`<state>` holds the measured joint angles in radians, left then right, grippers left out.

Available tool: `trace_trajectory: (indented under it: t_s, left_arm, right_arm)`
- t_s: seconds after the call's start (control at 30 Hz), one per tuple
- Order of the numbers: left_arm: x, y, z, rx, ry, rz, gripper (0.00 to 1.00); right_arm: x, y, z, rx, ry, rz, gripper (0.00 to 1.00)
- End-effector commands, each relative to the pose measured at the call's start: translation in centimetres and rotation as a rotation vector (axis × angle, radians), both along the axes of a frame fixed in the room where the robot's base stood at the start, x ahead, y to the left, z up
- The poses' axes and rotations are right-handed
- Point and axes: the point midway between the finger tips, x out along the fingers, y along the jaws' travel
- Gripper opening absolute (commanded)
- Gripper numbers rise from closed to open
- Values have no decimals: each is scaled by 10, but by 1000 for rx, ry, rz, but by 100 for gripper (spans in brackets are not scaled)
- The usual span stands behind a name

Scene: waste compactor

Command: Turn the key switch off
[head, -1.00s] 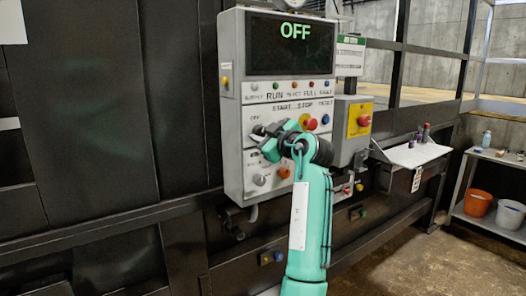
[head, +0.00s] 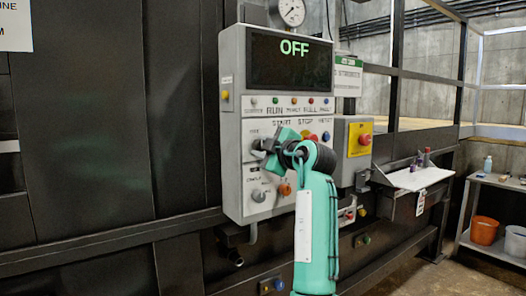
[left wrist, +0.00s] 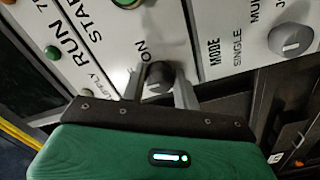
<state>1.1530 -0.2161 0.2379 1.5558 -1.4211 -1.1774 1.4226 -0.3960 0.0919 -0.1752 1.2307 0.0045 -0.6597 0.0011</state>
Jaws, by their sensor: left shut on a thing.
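The control panel (head: 236,190) is a grey box on a dark machine, and its black display (head: 290,60) reads OFF in green. My left gripper (head: 259,145) is at the panel's left side, at the upper switch below the indicator row. In the left wrist view the key switch (left wrist: 157,80) is a dark round knob with "ON" printed beside it. The fingers of my left gripper (left wrist: 160,76) stand on either side of it, shut on it. The gripper body hides part of the switch in the head view. My right gripper is not in view.
A lower grey selector knob (head: 258,195) and an orange button (head: 285,189) sit just below the gripper. A red emergency stop on a yellow plate (head: 360,140) is to the right. A small white shelf (head: 415,178) juts out farther right.

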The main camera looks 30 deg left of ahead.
Motion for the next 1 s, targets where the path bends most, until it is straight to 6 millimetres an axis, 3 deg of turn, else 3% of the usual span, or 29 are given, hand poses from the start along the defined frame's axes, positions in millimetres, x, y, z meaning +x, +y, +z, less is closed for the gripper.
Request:
trace_trajectory:
  t_s: [0.47,0.5,0.6,0.87,1.0]
  left_arm:
    - [0,0,1,-3,-9,0,8]
    - [0,0,1,-3,-9,0,36]
    - [0,0,1,-3,-9,0,52]
    - [0,0,0,-3,-7,0,52]
    - [-3,-10,-1,-3,-8,-1,52]
  right_arm:
    - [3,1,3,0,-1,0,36]
    - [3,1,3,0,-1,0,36]
    - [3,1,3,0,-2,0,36]
    - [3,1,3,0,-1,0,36]
    - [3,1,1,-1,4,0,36]
